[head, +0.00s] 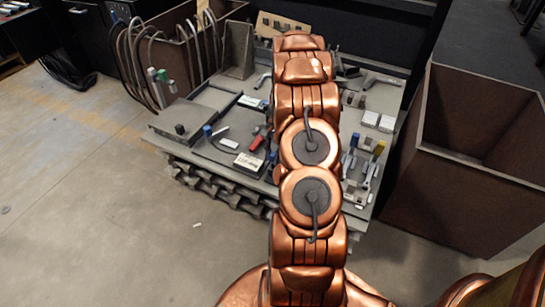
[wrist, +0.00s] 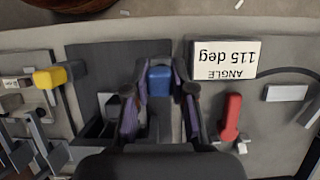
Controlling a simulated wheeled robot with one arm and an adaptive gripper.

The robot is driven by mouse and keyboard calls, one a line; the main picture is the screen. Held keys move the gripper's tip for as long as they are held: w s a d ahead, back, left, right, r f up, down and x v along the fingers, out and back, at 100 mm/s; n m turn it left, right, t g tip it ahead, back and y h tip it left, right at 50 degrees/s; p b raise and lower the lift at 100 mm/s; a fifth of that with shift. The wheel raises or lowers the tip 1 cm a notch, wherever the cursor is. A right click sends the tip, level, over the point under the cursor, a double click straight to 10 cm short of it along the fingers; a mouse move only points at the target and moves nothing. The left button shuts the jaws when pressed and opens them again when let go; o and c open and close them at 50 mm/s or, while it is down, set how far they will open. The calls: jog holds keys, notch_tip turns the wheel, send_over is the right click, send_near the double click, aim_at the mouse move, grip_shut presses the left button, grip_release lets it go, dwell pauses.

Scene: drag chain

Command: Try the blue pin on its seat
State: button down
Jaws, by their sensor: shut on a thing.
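The blue pin (wrist: 159,80) shows in the wrist view as a blue block on a grey body between my gripper's fingers. My gripper (wrist: 159,98) is shut on it, with a purple-lined finger on each side. Dark grey material lies around and behind the pin. I cannot tell which part is its seat, or whether the pin touches it. In the head view my copper arm hides the gripper and the held pin.
A red-handled part (wrist: 232,116) and a white "ANGLE 115 deg" card (wrist: 224,59) lie right of my gripper. A yellow-topped part (wrist: 50,77) is at left. The grey bench (head: 208,103) is crowded. A brown open bin (head: 460,125) stands right of it.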

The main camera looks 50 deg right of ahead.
jog(key=shift+r+p, duration=0.45)
jog(key=shift+r, duration=0.9)
jog(key=shift+w, duration=0.1)
